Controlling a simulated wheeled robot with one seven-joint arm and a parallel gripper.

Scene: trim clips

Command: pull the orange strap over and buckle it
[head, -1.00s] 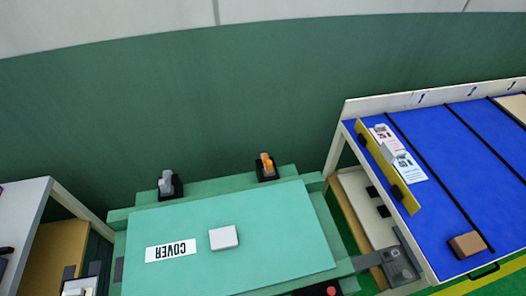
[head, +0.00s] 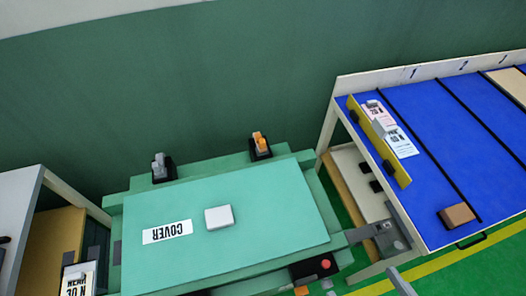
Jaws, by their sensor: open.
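A green panel marked COVER (head: 240,235) lies on a green bench in the lower middle of the head view. A small orange piece (head: 259,140), perhaps the orange strap's end, stands upright in a black holder at the panel's far right edge. A similar grey piece (head: 159,164) stands in another black holder at the far left edge. Buckles at the near edge cannot be made out; that edge is partly cut off by the frame. My gripper cannot be made out in this view.
A white block (head: 219,217) lies on the panel. A red button (head: 325,264) is at its near right corner. A blue-topped table (head: 435,125) with a brown block (head: 457,215) stands at right. A grey-white shelf (head: 20,195) stands at left. A green wall closes the back.

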